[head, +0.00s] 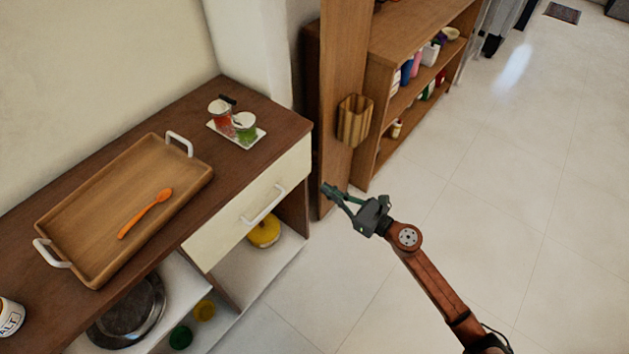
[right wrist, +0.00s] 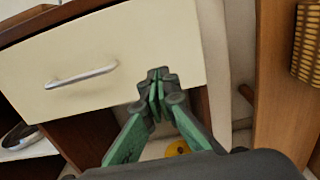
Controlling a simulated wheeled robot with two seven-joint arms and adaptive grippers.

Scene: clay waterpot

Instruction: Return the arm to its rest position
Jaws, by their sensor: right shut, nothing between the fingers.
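My right gripper (head: 328,190) is shut and empty in the head view, held in the air to the right of the cabinet's white drawer front (head: 250,205). It also shows in the right wrist view (right wrist: 156,75), with its green fingers closed together in front of the drawer's right part (right wrist: 110,60). The drawer looks closed, with a metal handle (right wrist: 82,75) that the gripper does not touch. My right arm (head: 435,285) reaches in from the lower right of the head view. My left gripper is in neither view.
A wooden tray (head: 75,213) with an orange spoon (head: 146,213) lies on the cabinet top. Two small jars stand on a white dish (head: 258,136). A yellow object (head: 264,232) sits on the shelf below. A woven basket (head: 354,120) hangs on the wooden bookcase. Floor at right is clear.

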